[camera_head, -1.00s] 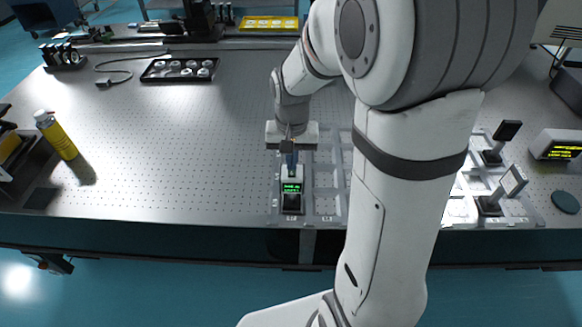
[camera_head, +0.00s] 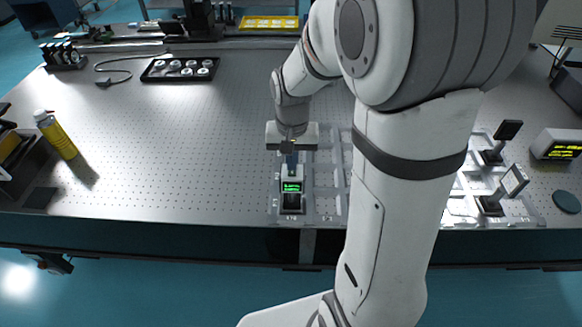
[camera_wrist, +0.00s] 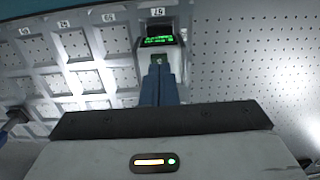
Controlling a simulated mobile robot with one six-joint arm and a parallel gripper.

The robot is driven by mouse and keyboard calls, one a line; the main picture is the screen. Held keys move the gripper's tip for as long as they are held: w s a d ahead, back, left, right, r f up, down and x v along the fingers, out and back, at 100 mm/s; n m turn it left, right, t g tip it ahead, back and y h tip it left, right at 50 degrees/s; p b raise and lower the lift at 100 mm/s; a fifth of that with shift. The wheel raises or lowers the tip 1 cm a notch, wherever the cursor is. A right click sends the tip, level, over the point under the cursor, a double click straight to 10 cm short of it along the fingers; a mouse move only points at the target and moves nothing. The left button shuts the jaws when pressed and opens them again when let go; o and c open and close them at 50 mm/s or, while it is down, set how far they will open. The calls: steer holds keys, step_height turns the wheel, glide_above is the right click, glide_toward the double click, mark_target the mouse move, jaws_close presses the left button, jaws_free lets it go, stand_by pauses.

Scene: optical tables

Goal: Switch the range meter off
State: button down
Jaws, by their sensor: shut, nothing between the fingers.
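The range meter (camera_head: 292,188) is a small grey box with a lit green text display, standing in a slot of the pale grid tray (camera_head: 327,183). In the wrist view the meter (camera_wrist: 161,44) is at top centre, its display lit green. My gripper (camera_head: 291,166) is above the meter, on the side away from the table's front edge. In the wrist view its blue fingers (camera_wrist: 160,72) are shut together, with nothing seen between them. The tips are at a dark patch with a small green mark below the display. I cannot tell if they touch it.
A yellow bottle (camera_head: 58,136) stands at the left. A black tray of round parts (camera_head: 179,76) lies at the back. At the right are mounted optics (camera_head: 507,184) and a box with a yellow display (camera_head: 558,146). The table's left middle is clear.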

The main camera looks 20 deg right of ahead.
steer(key=shift+f+b, duration=0.5)
steer(key=shift+f, duration=0.2)
steer(key=shift+r+p, duration=2.6)
steer(key=shift+r, duration=0.95)
steer(key=s+r+n+t, duration=0.1)
steer(key=s+r, duration=0.3)
steer(key=s, duration=0.3)
steer(key=s+r+n+t, duration=0.2)
steer(key=s+r, duration=0.3)
steer(key=s, duration=0.2)
steer(key=shift+s+a+n, duration=0.15)
steer(key=shift+s+n, duration=0.15)
